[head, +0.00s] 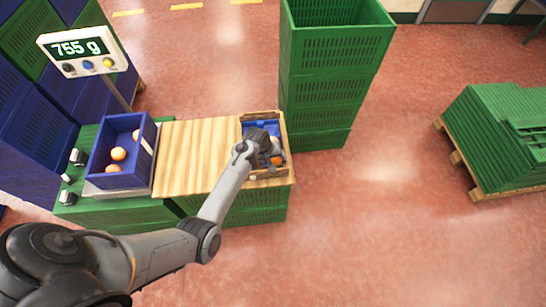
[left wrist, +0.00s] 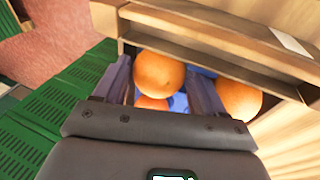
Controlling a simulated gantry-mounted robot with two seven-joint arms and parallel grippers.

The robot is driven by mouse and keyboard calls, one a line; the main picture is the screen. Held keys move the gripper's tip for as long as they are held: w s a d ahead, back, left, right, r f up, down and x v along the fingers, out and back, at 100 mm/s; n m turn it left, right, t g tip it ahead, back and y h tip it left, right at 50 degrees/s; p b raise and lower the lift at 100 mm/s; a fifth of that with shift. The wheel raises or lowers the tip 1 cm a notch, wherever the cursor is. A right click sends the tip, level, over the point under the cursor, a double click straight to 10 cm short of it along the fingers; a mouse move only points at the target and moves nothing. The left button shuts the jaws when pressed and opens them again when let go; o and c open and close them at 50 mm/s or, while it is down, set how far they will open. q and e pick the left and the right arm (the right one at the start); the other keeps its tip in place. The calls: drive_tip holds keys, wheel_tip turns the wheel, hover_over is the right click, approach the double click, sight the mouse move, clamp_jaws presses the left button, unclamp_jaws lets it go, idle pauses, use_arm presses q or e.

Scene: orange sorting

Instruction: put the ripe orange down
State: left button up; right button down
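My left gripper (left wrist: 160,72) is down at the small wooden tray (head: 245,124). In the left wrist view its fingers flank an orange (left wrist: 158,73) closely on both sides, and it looks gripped between them. A second orange (left wrist: 240,98) lies outside the right finger. Part of a third orange (left wrist: 152,103) shows low between the fingers, partly hidden by my gripper. The tray's blue floor shows beneath. In the head view, an orange (head: 276,160) shows beside my gripper, which hides part of the tray. My right gripper is not in view.
A blue crate (head: 121,178) with several oranges stands on the scale, whose display (head: 82,48) reads 755 g. A bare wooden board (head: 190,155) lies between crate and tray. Tall green crates (head: 335,70) rise just behind the tray.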

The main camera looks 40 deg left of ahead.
use_arm(q)
drive_tip(key=shift+r, duration=0.15)
drive_tip(key=shift+s+r, duration=0.1)
drive_tip(key=shift+r, duration=0.2)
drive_tip(key=p+v, duration=0.4)
drive_tip(key=v, duration=0.6)
drive_tip(key=s+d+r+m, duration=0.3)
drive_tip(key=s+d, duration=0.1)
drive_tip(key=s, duration=0.4)
drive_tip(key=s+d+r+m, duration=0.3)
drive_tip(key=s+d+m, duration=0.1)
drive_tip(key=s, duration=0.5)
drive_tip(key=s+d+r+m, duration=0.3)
drive_tip(key=s+d, duration=0.3)
drive_tip(key=s, duration=0.2)
drive_tip(key=shift+s+d+r+m+y, duration=0.2)
drive_tip(key=shift+s+r+m+y, duration=0.15)
drive_tip(key=shift+m, duration=0.35)
